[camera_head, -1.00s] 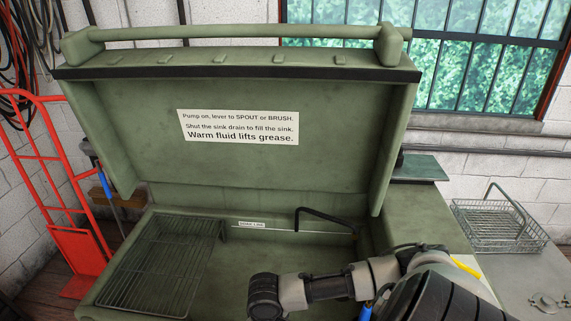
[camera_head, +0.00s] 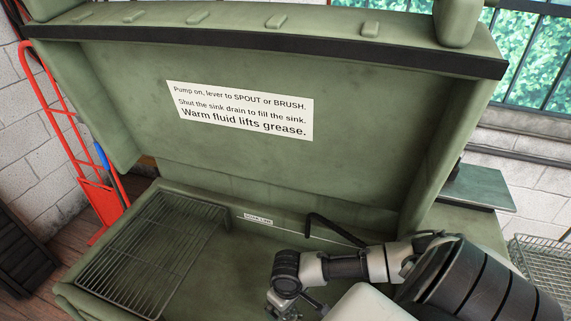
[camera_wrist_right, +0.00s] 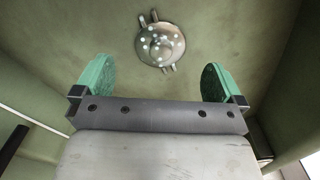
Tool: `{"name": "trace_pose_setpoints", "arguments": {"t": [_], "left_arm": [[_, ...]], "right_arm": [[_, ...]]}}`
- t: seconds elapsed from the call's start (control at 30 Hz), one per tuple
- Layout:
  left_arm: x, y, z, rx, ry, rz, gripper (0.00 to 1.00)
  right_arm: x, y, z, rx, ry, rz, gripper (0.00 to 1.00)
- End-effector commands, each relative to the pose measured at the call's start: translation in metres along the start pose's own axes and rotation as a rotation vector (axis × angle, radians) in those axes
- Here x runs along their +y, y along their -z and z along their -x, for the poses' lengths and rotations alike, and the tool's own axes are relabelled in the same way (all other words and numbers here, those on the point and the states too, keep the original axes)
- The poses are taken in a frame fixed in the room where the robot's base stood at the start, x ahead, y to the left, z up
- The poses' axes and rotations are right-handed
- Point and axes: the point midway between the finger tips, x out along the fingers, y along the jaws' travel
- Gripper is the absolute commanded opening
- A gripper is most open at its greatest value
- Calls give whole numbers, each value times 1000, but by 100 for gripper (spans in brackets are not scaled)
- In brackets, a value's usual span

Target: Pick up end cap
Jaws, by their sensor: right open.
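A round metal end cap (camera_wrist_right: 161,43) with several holes and small projecting lugs lies on the green sink floor in the right wrist view. It sits ahead of my right gripper (camera_wrist_right: 158,77), roughly centred between the two green-padded fingers and beyond their tips. The fingers are wide apart with nothing between them. In the head view my right arm reaches in from the right over the sink; its fingers are not clear there. My left gripper is out of view.
The parts washer's raised lid (camera_head: 350,130) stands behind the sink. A wire rack (camera_head: 150,255) covers the sink's left side. A black bent spout (camera_head: 335,229) rises near the arm. A wire basket (camera_head: 540,262) stands at the right, a red hand truck (camera_head: 97,200) at the left.

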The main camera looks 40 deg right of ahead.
Motion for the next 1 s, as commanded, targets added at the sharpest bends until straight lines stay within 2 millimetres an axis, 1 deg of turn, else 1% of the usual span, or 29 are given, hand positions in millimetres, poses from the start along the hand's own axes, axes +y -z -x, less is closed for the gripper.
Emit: {"name": "trace_pose_setpoints", "arguments": {"t": [0.03, 0.1, 0.23, 0.3, 0.4, 0.53, 0.63, 0.67, 1.0], "left_arm": [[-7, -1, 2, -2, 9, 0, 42], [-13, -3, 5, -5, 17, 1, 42], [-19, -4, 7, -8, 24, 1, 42], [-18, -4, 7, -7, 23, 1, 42], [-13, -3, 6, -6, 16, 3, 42], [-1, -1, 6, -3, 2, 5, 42], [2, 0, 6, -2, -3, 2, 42], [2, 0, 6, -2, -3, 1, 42], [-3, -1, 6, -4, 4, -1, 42]], "right_arm": [[0, 0, -4, -2, 0, -1, 100], [-1, 0, -13, -3, -1, -1, 100], [-1, 1, -32, -2, -1, -1, 100], [-1, 2, -40, -1, -1, -1, 100], [-1, 2, -47, -1, -1, 0, 100], [-1, 1, -49, 0, -1, 1, 100], [-1, 1, -49, 0, -1, 1, 100], [-1, 1, -49, 0, -1, 1, 97], [-1, 1, -49, 0, -2, 0, 45]]}}
